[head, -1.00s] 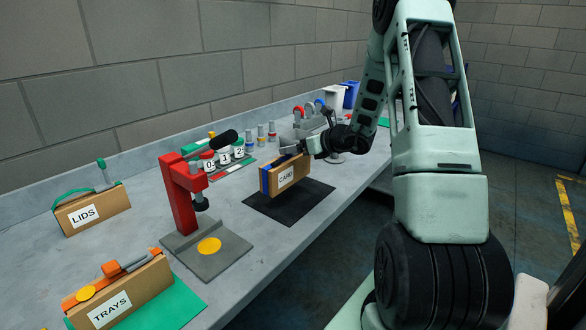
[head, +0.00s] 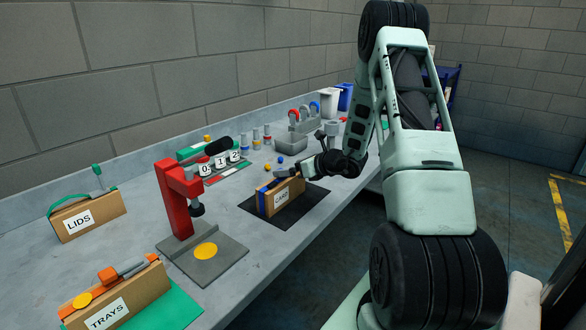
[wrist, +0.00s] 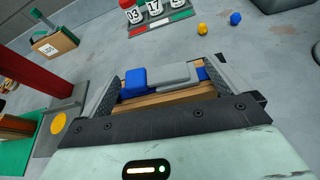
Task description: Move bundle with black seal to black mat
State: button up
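The brown CARD bundle (head: 268,203), with a blue strap and a white label, stands upright on the black mat (head: 312,203). I can make out no black seal on it. My gripper (head: 290,173) is over its top. In the wrist view, my gripper's fingers (wrist: 168,88) are at the two ends of the bundle (wrist: 160,103) and appear to touch it. Blue and grey pieces lie on its top between the fingers. The LIDS bundle (head: 107,214) has a green strap, and the TRAYS bundle (head: 142,293) has orange parts and a yellow disc.
A red press (head: 173,203) on a grey base with a yellow disc stands left of the mat. Small yellow (head: 281,158) and blue (head: 268,167) balls lie behind the mat.

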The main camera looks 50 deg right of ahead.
jog(key=shift+r, duration=0.15)
jog(key=b+v, duration=0.2)
jog(key=v, duration=1)
jog(key=shift+b, duration=0.35)
